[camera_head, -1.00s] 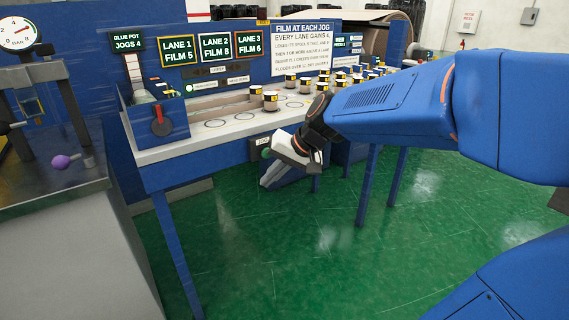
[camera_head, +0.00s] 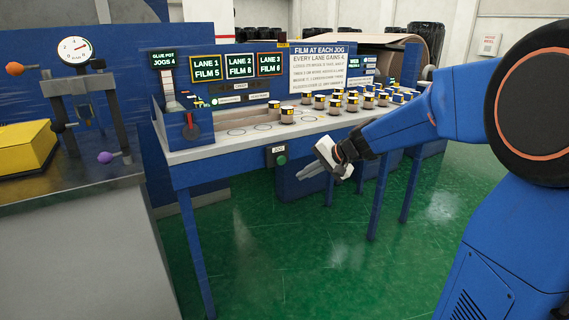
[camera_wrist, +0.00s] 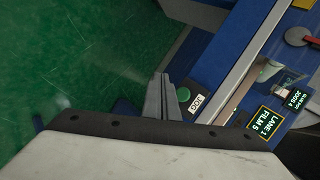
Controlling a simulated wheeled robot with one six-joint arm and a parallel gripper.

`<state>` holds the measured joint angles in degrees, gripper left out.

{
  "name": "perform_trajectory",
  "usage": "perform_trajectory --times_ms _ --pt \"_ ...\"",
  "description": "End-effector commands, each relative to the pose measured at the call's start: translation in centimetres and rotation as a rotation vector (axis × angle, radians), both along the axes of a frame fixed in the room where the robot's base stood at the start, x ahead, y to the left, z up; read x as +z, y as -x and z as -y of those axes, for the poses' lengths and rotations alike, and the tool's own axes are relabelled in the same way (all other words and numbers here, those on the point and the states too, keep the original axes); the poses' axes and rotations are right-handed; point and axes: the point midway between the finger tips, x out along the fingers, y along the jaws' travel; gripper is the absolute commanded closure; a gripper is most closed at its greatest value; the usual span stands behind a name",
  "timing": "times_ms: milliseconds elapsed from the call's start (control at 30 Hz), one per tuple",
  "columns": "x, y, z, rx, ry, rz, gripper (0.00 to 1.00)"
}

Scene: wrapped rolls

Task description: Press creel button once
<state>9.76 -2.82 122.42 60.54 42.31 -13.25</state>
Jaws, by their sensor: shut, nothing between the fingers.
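I cannot make out a button marked creel. A green button (camera_head: 282,160) sits under a JOG label (camera_head: 278,149) on the front edge of the blue bench. The green button also shows in the wrist view (camera_wrist: 183,94), beside its JOG label (camera_wrist: 195,105). My gripper (camera_head: 302,174) is shut and empty, in front of the bench and just right of the button in the head view. In the wrist view its fingers (camera_wrist: 160,77) appear just left of the button, with no clear contact. Small labels (camera_head: 240,86) on the back panel are too small to read.
The bench top (camera_head: 205,152) holds several wrapped rolls (camera_head: 287,115) on the right and ringed spots. A red-knobbed lever (camera_head: 191,132) stands at its left. A grey cabinet (camera_head: 80,240) with a gauge (camera_head: 75,49) and purple knob (camera_head: 105,157) is further left. The green floor is clear.

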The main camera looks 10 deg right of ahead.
Motion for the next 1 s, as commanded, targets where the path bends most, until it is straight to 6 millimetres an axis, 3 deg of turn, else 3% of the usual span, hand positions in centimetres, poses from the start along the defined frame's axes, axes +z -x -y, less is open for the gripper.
perform_trajectory --times_ms 267,1000 --pt "-0.1 -0.6 -0.2 0.001 0.000 -0.001 1.00" --pt "0.0 -7.8 -2.5 0.001 0.001 -0.001 1.00"
